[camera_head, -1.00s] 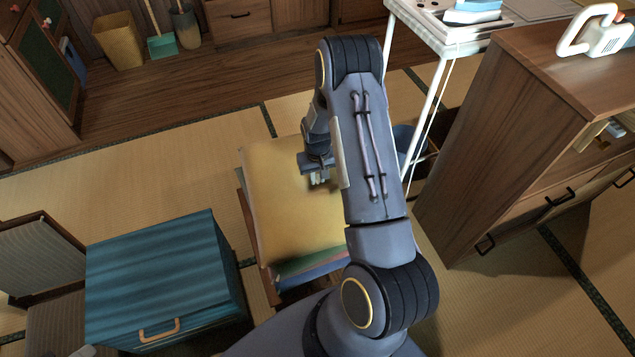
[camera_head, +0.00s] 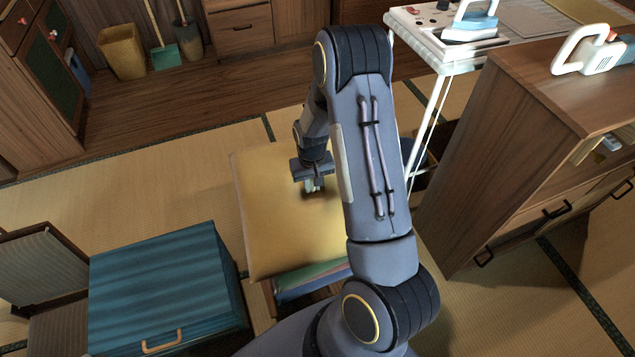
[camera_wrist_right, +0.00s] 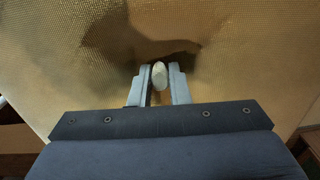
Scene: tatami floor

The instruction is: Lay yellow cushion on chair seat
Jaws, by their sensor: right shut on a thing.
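The yellow cushion (camera_head: 268,225) is a flat square in the middle of the head view. It lies over or just above a stack of coloured cushions (camera_head: 312,280); the gap is hard to judge. My right gripper (camera_head: 313,190) is above its middle, pointing down. In the right wrist view the fingers (camera_wrist_right: 159,82) are shut on a pale knob on the cushion, whose surface (camera_wrist_right: 235,60) fills most of the view. A chair with a grey backrest (camera_head: 40,268) and dark seat (camera_head: 58,328) is at the lower left, partly cut off. My left gripper is not in view.
A blue box with a handle (camera_head: 160,285) stands between the chair and the stack. A wooden cabinet (camera_head: 530,130) and white table (camera_head: 440,50) are on the right. Open tatami (camera_head: 130,180) lies behind the box.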

